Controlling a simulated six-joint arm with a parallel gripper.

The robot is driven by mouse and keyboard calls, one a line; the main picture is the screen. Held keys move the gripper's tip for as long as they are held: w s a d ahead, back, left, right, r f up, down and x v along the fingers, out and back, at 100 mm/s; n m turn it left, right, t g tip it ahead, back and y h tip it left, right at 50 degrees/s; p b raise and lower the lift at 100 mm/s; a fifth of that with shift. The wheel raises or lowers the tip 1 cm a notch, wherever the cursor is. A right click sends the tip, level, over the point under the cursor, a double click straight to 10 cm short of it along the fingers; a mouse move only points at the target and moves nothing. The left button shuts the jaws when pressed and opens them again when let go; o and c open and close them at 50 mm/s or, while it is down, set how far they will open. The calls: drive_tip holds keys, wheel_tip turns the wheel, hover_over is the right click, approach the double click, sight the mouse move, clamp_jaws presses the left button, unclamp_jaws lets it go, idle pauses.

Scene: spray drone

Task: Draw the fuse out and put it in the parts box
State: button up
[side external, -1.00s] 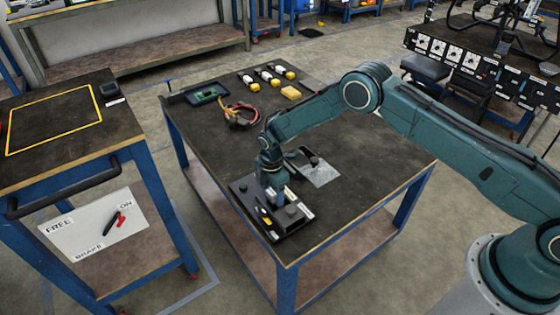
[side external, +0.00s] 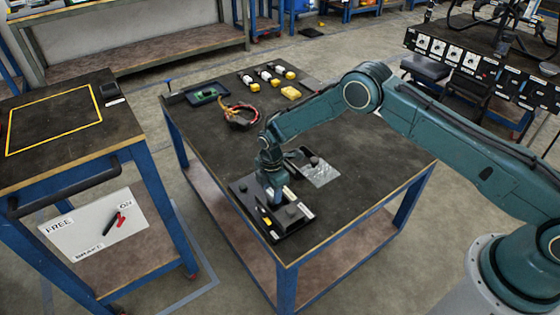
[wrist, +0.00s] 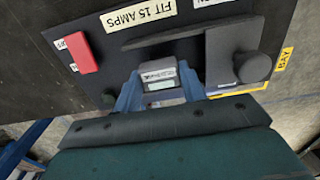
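The fuse (wrist: 160,80) is a small grey block with a pale window, set in a dark panel (wrist: 120,22) in the wrist view. My gripper (wrist: 160,72) has its two blue fingers on either side of the fuse, with no clear gap, so it looks shut on it. In the side view my gripper (side external: 275,196) points down at the panel (side external: 296,228) on the near part of the table, and the fuse is hidden there. It cannot be told whether the fuse has left its seat. No container is plainly marked as the parts box.
By the fuse are a red switch (wrist: 82,52), a dark raised bar (wrist: 165,36) and a round black knob (wrist: 253,66). A grey plate with a black part (side external: 318,172), a wire bundle (side external: 240,117) and a dark tray (side external: 205,95) lie on the table. The table's right side is clear.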

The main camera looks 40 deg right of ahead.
sight(272, 192)
drive_tip(key=shift+c, duration=0.8)
drive_tip(key=shift+r, duration=0.1)
drive_tip(key=shift+r, duration=0.15)
drive_tip(key=shift+r, duration=0.4)
drive_tip(key=shift+r, duration=0.3)
drive_tip(key=shift+r, duration=0.4)
drive_tip(key=shift+r, duration=0.3)
drive_tip(key=shift+r, duration=0.4)
drive_tip(key=shift+r, duration=0.7)
